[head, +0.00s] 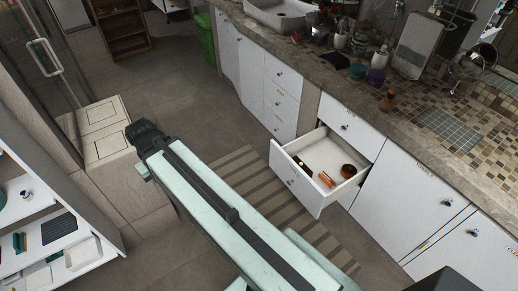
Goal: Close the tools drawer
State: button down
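The open drawer (316,192) is white and pulled well out of the white cabinet (352,131) under the counter. Its front panel faces left and down in the head view. Inside lie a small black item (303,166), orange-handled items (326,179) and a round brown item (348,170). No label shows that it is the tools drawer. My pale green arm crosses the lower middle, left of the drawer and apart from it in the picture. It ends in a dark joint at the upper left. I cannot make out any gripper fingers.
A striped mat (247,180) lies on the tiled floor by the drawer. Closed drawers (282,100) and doors (418,200) line the cabinet. The stone counter (345,88) holds a sink and bottles. A white shelf (45,235) stands at left. Floor between is mostly clear.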

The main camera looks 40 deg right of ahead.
aim_at(322, 150)
jog(key=u, duration=0.1)
jog(key=i, duration=1)
